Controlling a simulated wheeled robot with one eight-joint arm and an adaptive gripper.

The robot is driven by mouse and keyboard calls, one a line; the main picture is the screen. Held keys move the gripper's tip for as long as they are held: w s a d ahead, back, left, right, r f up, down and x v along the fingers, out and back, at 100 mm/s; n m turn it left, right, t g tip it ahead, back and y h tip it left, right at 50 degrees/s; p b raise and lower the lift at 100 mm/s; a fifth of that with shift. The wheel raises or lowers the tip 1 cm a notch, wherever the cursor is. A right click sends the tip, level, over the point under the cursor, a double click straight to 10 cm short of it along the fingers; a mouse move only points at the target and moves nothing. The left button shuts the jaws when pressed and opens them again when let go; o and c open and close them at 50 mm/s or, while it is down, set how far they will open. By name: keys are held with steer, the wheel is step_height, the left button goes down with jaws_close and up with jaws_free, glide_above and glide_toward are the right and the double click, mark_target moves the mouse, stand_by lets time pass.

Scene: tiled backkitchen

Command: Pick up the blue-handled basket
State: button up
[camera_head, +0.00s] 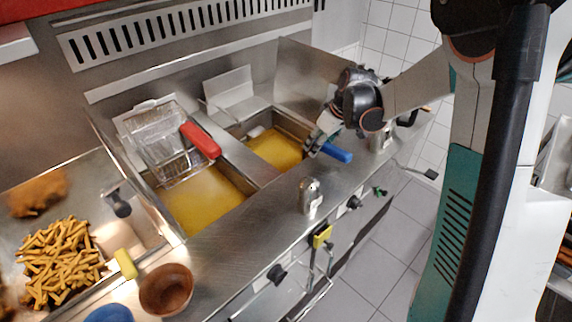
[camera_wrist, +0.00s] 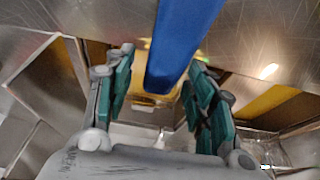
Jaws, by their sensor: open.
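The blue handle of the basket (camera_head: 336,152) sticks out over the steel front edge of the right fryer well. In the wrist view the blue handle (camera_wrist: 182,40) runs down from the top edge into the space between my fingers. My gripper (camera_head: 322,138) is at this handle, above the right fryer. In the wrist view my gripper (camera_wrist: 160,92) is open, with a green-padded finger on each side of the handle and gaps between. The basket's wire body is mostly hidden; I cannot make it out clearly in either view.
A red-handled basket (camera_head: 200,140) hangs above the left oil well (camera_head: 200,200). A metal shaker (camera_head: 310,194) stands on the steel counter edge. Fries (camera_head: 58,262), a brown bowl (camera_head: 166,288) and a yellow block (camera_head: 125,263) are at the left. Steel walls surround the right well.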

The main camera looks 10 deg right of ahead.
steer(key=shift+x, duration=0.75)
steer(key=shift+r, duration=0.1)
steer(key=shift+c, duration=0.2)
jaws_close()
steer(key=shift+r, duration=0.15)
